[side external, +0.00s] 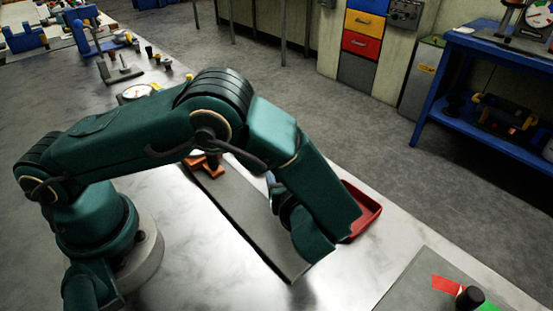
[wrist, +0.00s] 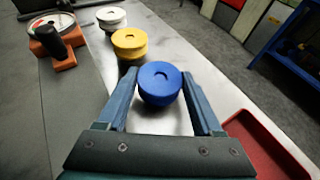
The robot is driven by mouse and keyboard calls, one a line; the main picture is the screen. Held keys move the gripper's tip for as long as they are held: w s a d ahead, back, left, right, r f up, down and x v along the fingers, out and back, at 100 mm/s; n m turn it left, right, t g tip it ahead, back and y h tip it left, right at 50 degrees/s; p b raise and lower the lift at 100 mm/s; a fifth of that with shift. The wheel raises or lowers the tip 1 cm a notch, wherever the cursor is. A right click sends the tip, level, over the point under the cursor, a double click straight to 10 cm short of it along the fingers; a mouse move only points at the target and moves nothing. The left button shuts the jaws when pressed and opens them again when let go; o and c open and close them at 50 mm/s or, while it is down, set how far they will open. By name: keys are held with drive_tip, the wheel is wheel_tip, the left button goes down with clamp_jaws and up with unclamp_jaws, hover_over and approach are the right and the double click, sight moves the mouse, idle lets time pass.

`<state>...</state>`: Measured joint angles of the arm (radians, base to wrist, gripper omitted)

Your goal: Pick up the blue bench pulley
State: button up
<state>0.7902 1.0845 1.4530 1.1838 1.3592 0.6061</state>
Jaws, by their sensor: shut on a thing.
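The blue bench pulley (wrist: 160,90) stands between the two fingers of my gripper (wrist: 159,75) in the wrist view. It is a short round spool with a recess in its top. The fingers are shut on it, one on each side. Whether its base touches the bench cannot be told. In the side external view my own arm hides the pulley and most of the gripper.
A yellow spool (wrist: 129,44) and a white spool (wrist: 111,18) stand in line beyond the blue one. A red tray (wrist: 240,122) lies to the right, near the bench edge. A dial gauge (wrist: 50,24) with orange parts sits at the far left, by a grey strip (side external: 228,196).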

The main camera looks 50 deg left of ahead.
drive_tip(key=shift+r, duration=0.1)
drive_tip(key=shift+r, duration=0.55)
wheel_tip(320, 180, up, 3)
drive_tip(key=s+a+r, duration=0.3)
drive_tip(key=a+r, duration=0.3)
drive_tip(key=a, duration=0.5)
drive_tip(key=shift+s+r, duration=0.4)
drive_tip(key=w+d+m+t+h, duration=0.3)
drive_tip(key=d+m+h, duration=0.15)
drive_tip(key=d, duration=0.85)
drive_tip(key=w+d+m+t+h, duration=0.3)
drive_tip(key=d+m+h, duration=0.15)
drive_tip(key=d, duration=0.75)
drive_tip(key=shift+w+f, duration=0.1)
drive_tip(key=shift+f, duration=2.65)
